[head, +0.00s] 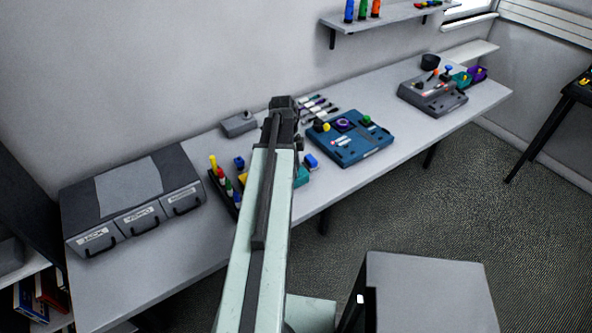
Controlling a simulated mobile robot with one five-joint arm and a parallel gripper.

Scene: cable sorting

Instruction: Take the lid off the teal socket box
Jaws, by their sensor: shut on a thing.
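My gripper (284,108) is at the far end of my pale green arm, above the middle of the long grey table. Its dark housing shows, but its fingertips are turned away and hidden. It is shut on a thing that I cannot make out. A small teal part (302,176) shows just right of my arm on the table, mostly covered by it. A blue block (311,161) is beside it. Another small teal box (460,80) stands at the table's far right end, next to a purple one (478,74). I cannot tell where a lid is.
A grey three-drawer unit (128,188) stands at left, beside a dark rack (222,192) of coloured pieces. A small grey box (239,124) is at the back. A blue panel (350,140) and a grey console (432,95) lie right. A shelf (385,17) hangs above.

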